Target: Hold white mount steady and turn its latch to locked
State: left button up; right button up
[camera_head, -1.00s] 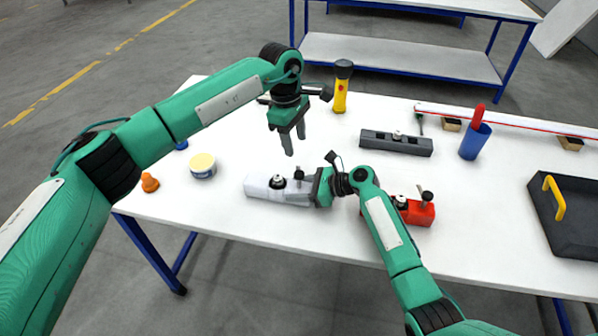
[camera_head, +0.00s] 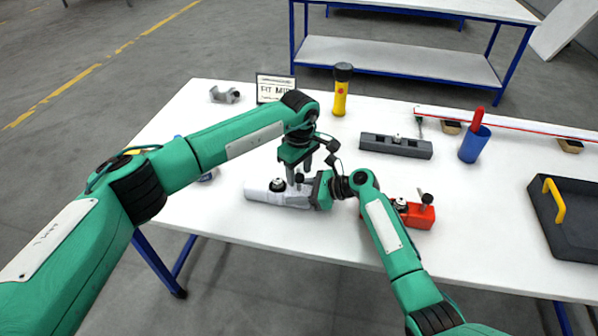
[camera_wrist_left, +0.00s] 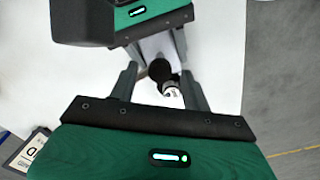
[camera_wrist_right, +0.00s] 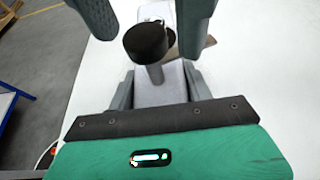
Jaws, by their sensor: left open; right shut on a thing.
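The white mount (camera_head: 262,194) lies flat on the table. It has a round black fitting (camera_head: 277,184) on top and an upright latch with a black knob (camera_wrist_left: 160,70). My right gripper (camera_head: 318,190) is shut on the mount's right end; the mount's body also shows between its fingers in the right wrist view (camera_wrist_right: 160,88). My left gripper (camera_head: 298,178) is open and points down over the latch. In the left wrist view its fingers (camera_wrist_left: 158,88) stand either side of the knob, with gaps visible. The latch's base is partly hidden by the fingers.
A red mount (camera_head: 418,215) sits just right of my right forearm, and a dark grey mount (camera_head: 396,145) lies behind. A yellow torch (camera_head: 341,95), a sign (camera_head: 274,88) and a grey bracket (camera_head: 225,95) stand at the back. A blue cup (camera_head: 475,143) and black tray (camera_head: 570,215) are right.

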pick_arm(q)
jog(key=shift+f, duration=0.4)
jog(key=c, duration=1)
jog(key=shift+n, duration=0.4)
jog(key=n, duration=1)
jog(key=shift+n, duration=1.9)
